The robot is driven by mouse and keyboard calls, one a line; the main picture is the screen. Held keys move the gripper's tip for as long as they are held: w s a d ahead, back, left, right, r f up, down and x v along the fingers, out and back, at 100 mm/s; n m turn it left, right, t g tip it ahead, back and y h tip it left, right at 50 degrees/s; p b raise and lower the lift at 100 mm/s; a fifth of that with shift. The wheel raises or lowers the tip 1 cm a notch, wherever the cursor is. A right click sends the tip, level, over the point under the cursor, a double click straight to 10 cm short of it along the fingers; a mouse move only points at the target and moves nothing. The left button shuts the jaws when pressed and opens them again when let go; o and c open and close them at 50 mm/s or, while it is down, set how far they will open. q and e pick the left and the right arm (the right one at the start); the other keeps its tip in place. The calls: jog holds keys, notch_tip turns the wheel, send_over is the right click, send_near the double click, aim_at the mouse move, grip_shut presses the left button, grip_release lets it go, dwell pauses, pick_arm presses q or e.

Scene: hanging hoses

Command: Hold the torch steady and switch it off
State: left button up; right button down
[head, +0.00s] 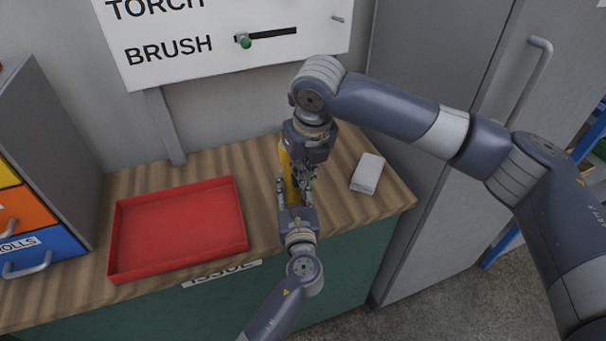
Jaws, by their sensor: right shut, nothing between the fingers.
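A yellow torch (286,160) is on the wooden worktop, right of the red tray. It is partly hidden behind both grippers, and its switch cannot be made out. My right gripper (302,180) reaches down from above, beside the torch's right side. It is shut and empty; whether it touches the torch is unclear. My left gripper (295,184) comes in from the front, its fingers on either side of the torch's near part. Whether they are closed on it cannot be told. The two grippers are very close together.
The empty red tray (180,228) lies left on the worktop (350,220). A pale folded item (367,173) lies right of the grippers. A white board (220,35) reads TORCH and BRUSH. Colored drawers (30,210) stand far left, a grey cabinet (450,180) at right.

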jog(key=shift+r, duration=0.1)
jog(key=w+v, duration=0.2)
jog(key=v, duration=0.7)
jog(key=shift+a+r, duration=0.35)
jog(key=shift+r, duration=0.2)
pick_arm(q)
jog(key=o, duration=1.2)
jog(key=shift+s, duration=0.1)
